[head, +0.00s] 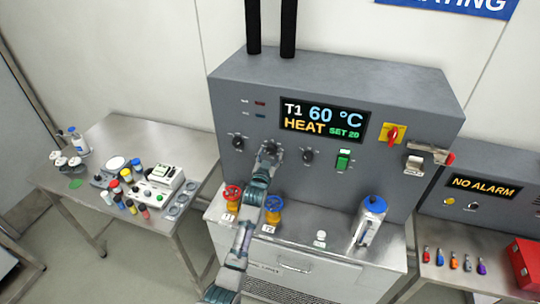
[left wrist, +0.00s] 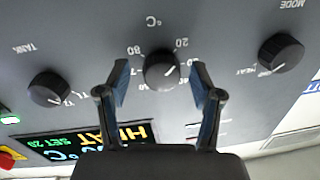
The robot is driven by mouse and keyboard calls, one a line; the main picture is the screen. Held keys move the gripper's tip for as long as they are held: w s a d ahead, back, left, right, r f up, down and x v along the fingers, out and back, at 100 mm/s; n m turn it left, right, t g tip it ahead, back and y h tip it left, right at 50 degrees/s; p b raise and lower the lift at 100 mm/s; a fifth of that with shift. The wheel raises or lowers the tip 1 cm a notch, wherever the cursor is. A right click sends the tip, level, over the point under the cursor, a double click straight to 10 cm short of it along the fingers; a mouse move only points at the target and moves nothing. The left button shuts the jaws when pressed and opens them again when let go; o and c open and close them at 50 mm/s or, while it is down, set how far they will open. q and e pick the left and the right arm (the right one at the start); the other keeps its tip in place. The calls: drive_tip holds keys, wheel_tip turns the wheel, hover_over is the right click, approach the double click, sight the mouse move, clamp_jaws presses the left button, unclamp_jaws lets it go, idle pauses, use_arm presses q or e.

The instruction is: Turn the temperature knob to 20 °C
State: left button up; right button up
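The temperature knob (left wrist: 161,70), black and round under a °C mark, is the middle of three knobs on the grey control panel (head: 375,170). In the left wrist view the panel is upside down, and the pointer line slants up and right toward the side marked 20. My left gripper (head: 270,150) is in front of this knob and largely hides it in the head view. Its two fingers (left wrist: 158,82) are open, one on each side of the knob, with visible gaps. The display (head: 323,120) reads T1 60 °C, HEAT, SET 20. My right gripper is out of view.
The mode knob (head: 238,142) and tank knob (head: 308,155) flank the middle one. Red (head: 232,194) and blue (head: 273,205) valve wheels stand below, close to my left arm.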

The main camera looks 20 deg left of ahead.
use_arm(q)
drive_tip(key=shift+r, duration=0.15)
drive_tip(key=shift+s+r, duration=0.1)
drive_tip(key=shift+s, duration=0.05)
drive_tip(key=s, duration=1.1)
drive_tip(key=shift+s+d, duration=0.25)
drive_tip(key=shift+s, duration=0.05)
